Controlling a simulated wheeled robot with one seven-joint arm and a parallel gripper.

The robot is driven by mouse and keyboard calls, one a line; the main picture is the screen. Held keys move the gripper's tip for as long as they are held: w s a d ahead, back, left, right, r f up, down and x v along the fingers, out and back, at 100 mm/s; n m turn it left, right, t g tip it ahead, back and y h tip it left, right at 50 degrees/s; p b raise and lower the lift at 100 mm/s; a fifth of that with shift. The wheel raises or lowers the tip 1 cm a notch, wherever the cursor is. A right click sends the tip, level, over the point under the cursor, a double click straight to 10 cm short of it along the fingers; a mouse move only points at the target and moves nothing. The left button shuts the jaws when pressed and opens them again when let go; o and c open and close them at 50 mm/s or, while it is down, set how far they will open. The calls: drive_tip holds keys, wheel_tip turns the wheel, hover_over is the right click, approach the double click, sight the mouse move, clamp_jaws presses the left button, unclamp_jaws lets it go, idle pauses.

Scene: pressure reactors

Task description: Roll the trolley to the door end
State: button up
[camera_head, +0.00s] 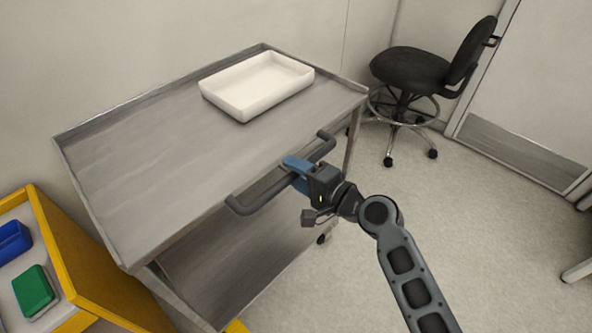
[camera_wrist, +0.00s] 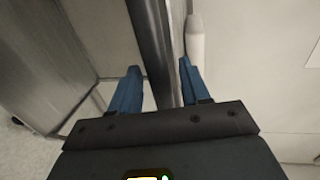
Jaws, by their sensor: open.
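The trolley (camera_head: 150,150) is a grey steel cart with a rimmed top, a lower shelf (camera_head: 230,255) and castors, standing along the wall. A dark push handle (camera_head: 258,195) runs along its near side. My gripper (camera_head: 296,172) is at the middle of this handle. In the wrist view its blue fingers (camera_wrist: 160,88) are apart, with the dark handle bar (camera_wrist: 150,40) passing between them. I cannot tell whether either finger touches the bar. A white tray (camera_head: 258,85) sits on the trolley top toward its far end.
A black swivel chair (camera_head: 410,75) stands beyond the trolley's far end, near a pale door (camera_head: 535,75) with a metal kick plate (camera_head: 520,155). A yellow-edged unit (camera_head: 95,270) with blue and green boxes is close at the left.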

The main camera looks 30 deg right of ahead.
drive_tip(key=shift+w, duration=0.15)
drive_tip(key=shift+a, duration=0.1)
drive_tip(key=shift+c, duration=0.3)
clamp_jaws()
